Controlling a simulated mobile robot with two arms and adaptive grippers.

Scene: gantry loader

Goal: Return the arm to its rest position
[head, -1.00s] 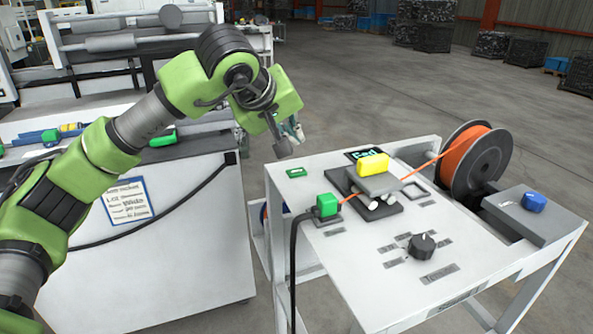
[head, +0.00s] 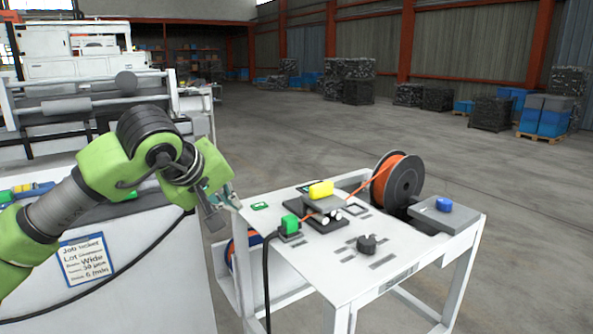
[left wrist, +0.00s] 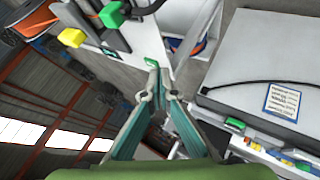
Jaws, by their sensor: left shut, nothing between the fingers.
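My left arm, green and black, comes in from the left in the head view. My left gripper (head: 231,201) hangs over the gap between the white cabinet and the white feeder table, beside the table's left corner. Part of it is hidden behind the wrist. In the left wrist view the two teal fingers (left wrist: 157,84) come together at their tips, shut and empty. The small green block (left wrist: 152,62) on the table shows just beyond the tips. My right arm and gripper are not in view.
The feeder table (head: 330,275) carries a yellow block (head: 321,189), a green plug (head: 290,225) with a black cable, a black knob (head: 367,243) and an orange cable reel (head: 404,183). The white cabinet (head: 150,290) bears a label (head: 87,258). Open floor lies behind.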

